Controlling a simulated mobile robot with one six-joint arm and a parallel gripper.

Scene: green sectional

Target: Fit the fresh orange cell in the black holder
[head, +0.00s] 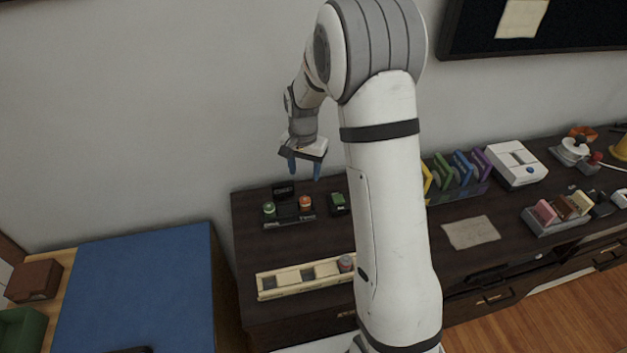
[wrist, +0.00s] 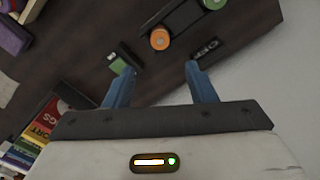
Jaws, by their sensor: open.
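An orange-topped cell (head: 305,203) stands at the right end of a low black rack (head: 290,222), with a green-topped cell (head: 268,209) at the left end. Small labels on the rack's front are too small to read. A small black block (head: 284,188) stands behind them; I cannot tell whether it or the rack is the black holder. My gripper (head: 305,172) is open and empty, pointing down above and behind the rack. In the wrist view the orange cell (wrist: 159,39) shows beyond and between the blue fingers (wrist: 160,85), apart from them.
A green-and-black block (head: 338,203) lies right of the rack. A cream slotted tray (head: 290,292) with a grey-red cylinder (head: 346,263) is at the front. Colored upright pieces (head: 462,168) and a white device (head: 516,164) stand farther right. My arm hides the dark desktop's middle.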

